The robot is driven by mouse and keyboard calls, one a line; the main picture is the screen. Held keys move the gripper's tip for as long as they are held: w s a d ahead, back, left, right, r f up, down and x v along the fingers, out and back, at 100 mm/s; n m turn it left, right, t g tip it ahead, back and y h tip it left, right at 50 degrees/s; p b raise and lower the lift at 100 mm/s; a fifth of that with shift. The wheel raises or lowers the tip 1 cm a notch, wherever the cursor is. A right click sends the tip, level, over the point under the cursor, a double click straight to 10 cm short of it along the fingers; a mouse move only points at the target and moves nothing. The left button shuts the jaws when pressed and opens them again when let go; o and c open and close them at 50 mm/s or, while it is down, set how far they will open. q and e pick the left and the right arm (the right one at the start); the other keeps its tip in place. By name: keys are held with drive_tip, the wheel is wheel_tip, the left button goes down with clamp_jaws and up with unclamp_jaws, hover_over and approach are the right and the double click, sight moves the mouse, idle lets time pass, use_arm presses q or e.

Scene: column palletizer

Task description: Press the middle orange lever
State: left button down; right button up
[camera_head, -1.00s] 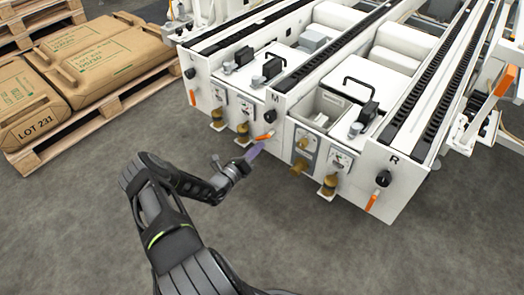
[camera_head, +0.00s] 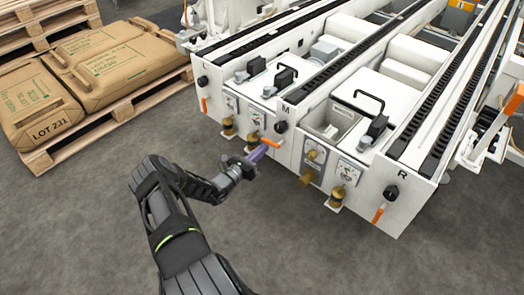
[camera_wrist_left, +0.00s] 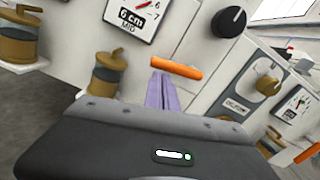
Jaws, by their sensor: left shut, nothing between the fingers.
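The middle orange lever (camera_head: 270,142) sits on the front of the white machine, below the black knob by the M label. In the left wrist view the lever (camera_wrist_left: 176,69) lies nearly level, just beyond the fingertips. My left gripper (camera_head: 258,153) has purple fingers and is shut and empty. In the left wrist view its fingers (camera_wrist_left: 161,92) end right at the lever's underside on its left part; whether they touch it I cannot tell. My right gripper is not in view.
Other orange levers hang at the L side (camera_head: 204,105) and the R side (camera_head: 378,215). Brass-coloured filter bowls (camera_head: 337,196) stick out low on the machine front. A pallet of brown sacks (camera_head: 110,70) stands at left. The grey floor in front is open.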

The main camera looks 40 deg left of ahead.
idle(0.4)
use_arm(q)
drive_tip(key=s+d+f, duration=0.1)
drive_tip(key=s+f, duration=0.3)
drive_tip(key=s, duration=0.6)
drive_tip(key=shift+s+f, duration=0.2)
drive_tip(key=shift+s, duration=0.2)
